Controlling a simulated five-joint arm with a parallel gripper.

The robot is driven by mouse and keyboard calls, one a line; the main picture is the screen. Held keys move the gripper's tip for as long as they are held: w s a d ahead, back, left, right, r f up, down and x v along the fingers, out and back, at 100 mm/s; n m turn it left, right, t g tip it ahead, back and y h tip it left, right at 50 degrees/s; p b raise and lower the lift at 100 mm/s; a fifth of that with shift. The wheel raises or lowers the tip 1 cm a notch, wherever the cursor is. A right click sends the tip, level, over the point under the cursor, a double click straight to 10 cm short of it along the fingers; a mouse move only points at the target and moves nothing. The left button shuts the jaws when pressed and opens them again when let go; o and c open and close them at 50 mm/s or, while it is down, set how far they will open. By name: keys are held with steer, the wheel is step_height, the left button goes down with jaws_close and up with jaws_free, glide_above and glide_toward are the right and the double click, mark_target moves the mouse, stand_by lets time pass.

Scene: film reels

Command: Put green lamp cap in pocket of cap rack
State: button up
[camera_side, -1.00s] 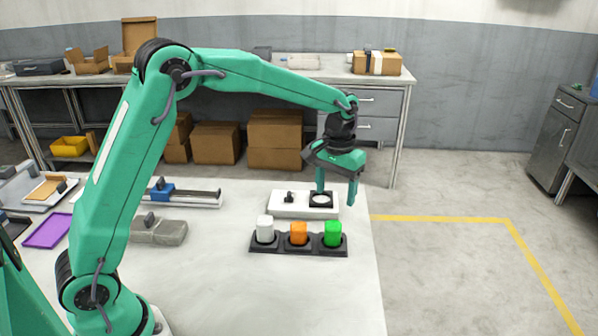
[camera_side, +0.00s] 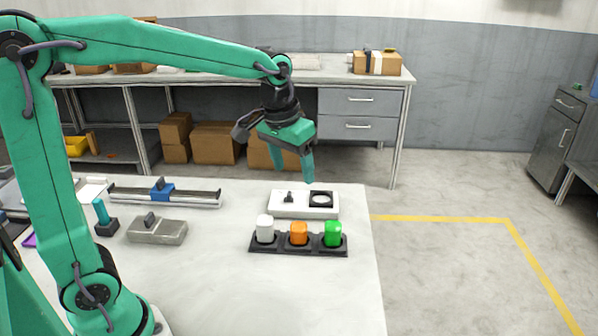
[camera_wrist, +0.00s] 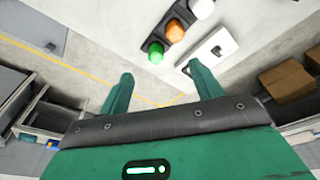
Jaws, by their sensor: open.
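The green lamp cap (camera_side: 333,232) sits upright in the right-hand pocket of the dark cap rack (camera_side: 272,249). It also shows in the wrist view (camera_wrist: 156,54), at the rack's near end. An orange cap (camera_side: 298,232) is in the middle pocket and a white cap (camera_side: 265,229) in the left one. My gripper (camera_side: 308,180) is open and empty. It is raised behind the rack, with its fingers pointing down, apart from every cap. In the wrist view the two fingers (camera_wrist: 160,72) are spread, with nothing between them.
A white box (camera_side: 304,213) with a dark ring-shaped seat and a small knob lies behind the rack. A grey block (camera_side: 157,232) and a rail with a blue slider (camera_side: 162,190) are at left. The table front is clear.

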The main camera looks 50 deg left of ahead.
steer(key=s+a+m+t, duration=0.1)
steer(key=s+a+t, duration=0.1)
steer(key=s, duration=1.5)
steer(key=shift+s+t, duration=0.25)
steer(key=shift+t, duration=0.45)
